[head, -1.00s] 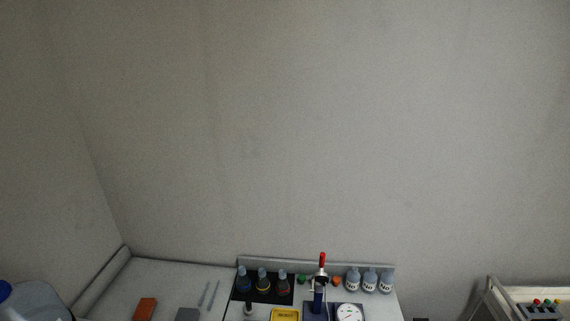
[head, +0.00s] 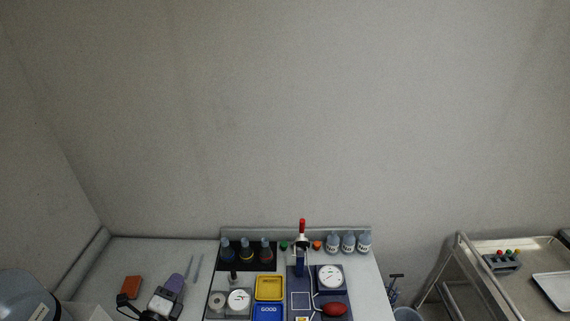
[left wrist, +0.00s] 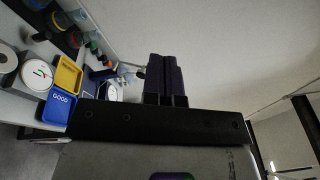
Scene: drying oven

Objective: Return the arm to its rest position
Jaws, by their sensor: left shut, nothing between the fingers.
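My left gripper (left wrist: 166,60) shows in the left wrist view with its two dark fingers together and nothing between them. The fingers point toward the pale wall and touch nothing that I can see. The bench with the yellow tray (left wrist: 68,76) and the blue "GOOD" tray (left wrist: 58,106) is to the left of the fingers in that view. My right gripper is in neither view.
In the head view the bench holds a yellow tray (head: 269,287), a blue tray (head: 268,311), a red-handled stand (head: 301,245), dial gauge (head: 329,276), several bottles (head: 348,243) and an orange block (head: 132,287). A steel trolley (head: 472,252) stands right.

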